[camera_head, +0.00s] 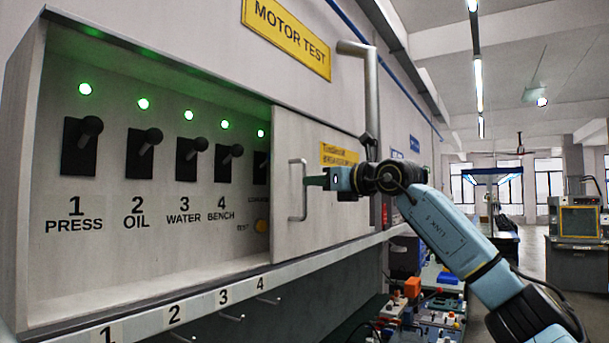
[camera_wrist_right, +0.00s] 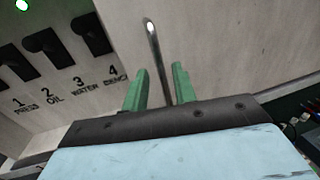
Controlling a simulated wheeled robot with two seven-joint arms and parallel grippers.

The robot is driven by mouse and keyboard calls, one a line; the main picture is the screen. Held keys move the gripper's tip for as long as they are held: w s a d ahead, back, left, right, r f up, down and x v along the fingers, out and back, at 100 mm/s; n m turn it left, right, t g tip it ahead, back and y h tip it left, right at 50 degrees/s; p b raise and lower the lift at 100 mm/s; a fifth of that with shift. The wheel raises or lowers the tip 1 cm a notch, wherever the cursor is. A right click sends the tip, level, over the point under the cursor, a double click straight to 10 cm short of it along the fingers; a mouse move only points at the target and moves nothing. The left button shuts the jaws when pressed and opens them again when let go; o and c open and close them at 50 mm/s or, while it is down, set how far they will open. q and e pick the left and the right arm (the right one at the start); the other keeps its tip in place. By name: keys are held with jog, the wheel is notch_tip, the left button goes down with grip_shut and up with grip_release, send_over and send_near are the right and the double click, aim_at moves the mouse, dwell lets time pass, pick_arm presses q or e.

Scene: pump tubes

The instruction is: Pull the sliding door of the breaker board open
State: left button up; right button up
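The sliding door (camera_head: 320,215) is a pale panel over the right part of the breaker board (camera_head: 50,262). Left of its edge, the recess is uncovered and shows several black levers. A metal bar handle (camera_head: 292,190) stands upright on the door. My right gripper (camera_head: 316,181) is at the handle, reaching in from the right. In the right wrist view the handle (camera_wrist_right: 152,45) passes between the green fingers of my right gripper (camera_wrist_right: 158,88). The fingers are apart, with a visible gap beside the bar. My left gripper is not in view.
Green lamps (camera_head: 143,104) glow above the levers. A numbered ledge (camera_head: 200,305) with small hooks runs below the board. A grey pipe (camera_head: 371,90) stands on the wall beyond the door. A cluttered bench (camera_head: 430,310) lies below my right arm.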

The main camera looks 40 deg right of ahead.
jog(key=shift+w+a+p, duration=0.2)
jog(key=shift+w+p, duration=0.55)
jog(key=shift+w, duration=1.6)
grip_shut()
jog(key=shift+d, duration=0.1)
